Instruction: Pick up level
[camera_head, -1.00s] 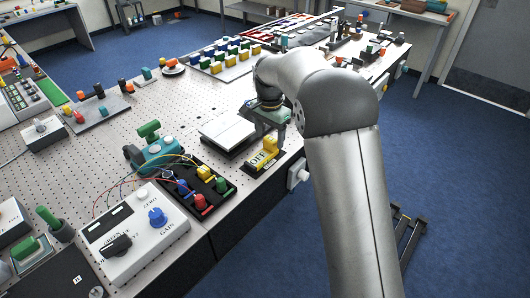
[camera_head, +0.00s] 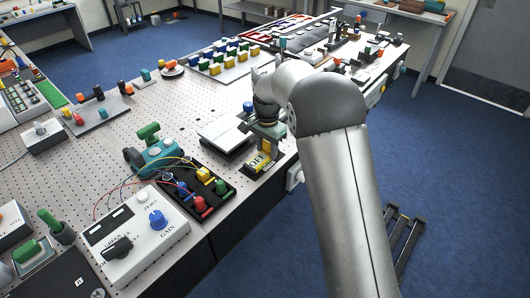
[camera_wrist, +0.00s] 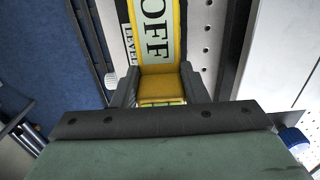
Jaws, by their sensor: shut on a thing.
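The yellow level (camera_wrist: 160,86) shows in the wrist view, a small block with a yellow-green strip on its near side. It stands at the near end of a yellow plate marked OFF (camera_wrist: 156,35), with a LEVEL label (camera_wrist: 130,45) beside it. My gripper (camera_wrist: 160,95) has one finger at each side of the block and is shut on it. In the head view my gripper (camera_head: 266,141) is low over the OFF plate (camera_head: 258,160) at the table's right edge and hides much of the block. I cannot tell whether the block is clear of its base.
A flat light-grey plate (camera_head: 226,133) lies just left of my gripper. A black tray with coloured plugs and wires (camera_head: 198,186), a teal device (camera_head: 155,152) and a white GAIN box (camera_head: 137,232) stand nearer. A blue knob (camera_head: 247,106) is close behind my gripper. Open floor lies right.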

